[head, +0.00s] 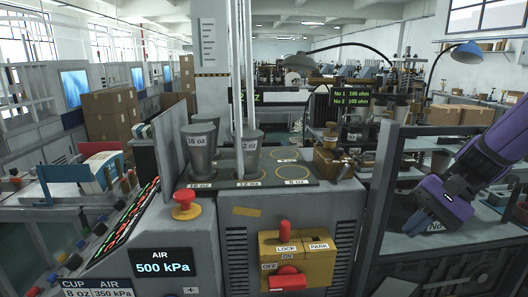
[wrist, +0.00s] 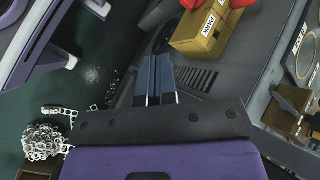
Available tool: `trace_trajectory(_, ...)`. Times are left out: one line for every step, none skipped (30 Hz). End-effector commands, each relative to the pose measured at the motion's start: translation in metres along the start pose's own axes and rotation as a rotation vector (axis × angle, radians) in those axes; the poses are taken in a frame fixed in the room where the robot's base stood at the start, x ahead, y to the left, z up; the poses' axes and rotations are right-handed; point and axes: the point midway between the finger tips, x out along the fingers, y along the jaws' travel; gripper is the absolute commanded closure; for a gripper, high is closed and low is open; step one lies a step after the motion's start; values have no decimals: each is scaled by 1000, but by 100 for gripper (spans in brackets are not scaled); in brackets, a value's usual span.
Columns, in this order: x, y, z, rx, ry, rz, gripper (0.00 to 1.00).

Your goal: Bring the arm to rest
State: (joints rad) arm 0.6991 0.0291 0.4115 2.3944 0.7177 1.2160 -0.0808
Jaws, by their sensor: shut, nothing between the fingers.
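My purple arm (head: 478,165) reaches in from the right edge of the head view and slants down to the left. My gripper (head: 416,222) is at its lower end, in front of the grey bench frame on the right. In the wrist view my gripper (wrist: 156,60) shows two blue-grey fingers side by side, shut with nothing between them. The fingers point toward the side of the grey machine and are apart from the yellow lock box (wrist: 203,32). No object is held.
The yellow lock box (head: 297,257) with red handles is on the machine front. Grey cups marked 16 oz (head: 200,150) and 12 oz (head: 249,152) stand on the machine top. A red button (head: 184,203) is at left. A chain pile (wrist: 42,141) lies low in the wrist view.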

Motion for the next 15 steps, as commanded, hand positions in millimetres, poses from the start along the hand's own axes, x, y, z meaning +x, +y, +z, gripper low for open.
trace_trajectory(0, -1, 11, -42, 39, 56, 100)
trace_trajectory(-1, 0, 16, -63, 63, 86, 100)
trace_trajectory(-2, 1, 23, -93, 95, 127, 100)
trace_trajectory(-3, 2, 28, -115, 119, 156, 100)
trace_trajectory(-4, 3, 33, -139, 144, 185, 100)
trace_trajectory(-6, 4, 40, -170, 177, 220, 100)
trace_trajectory(-8, 5, 45, -194, 201, 246, 100)
trace_trajectory(-10, 6, 50, -217, 227, 270, 100)
trace_trajectory(-13, 7, 56, -251, 261, 302, 100)
trace_trajectory(-15, 8, 61, -275, 286, 324, 100)
trace_trajectory(-18, 9, 66, -302, 313, 346, 100)
trace_trajectory(-21, 10, 73, -335, 347, 372, 100)
trace_trajectory(-24, 11, 78, -361, 373, 391, 100)
trace_trajectory(-27, 12, 82, -386, 401, 408, 100)
trace_trajectory(-31, 14, 89, -420, 435, 430, 100)
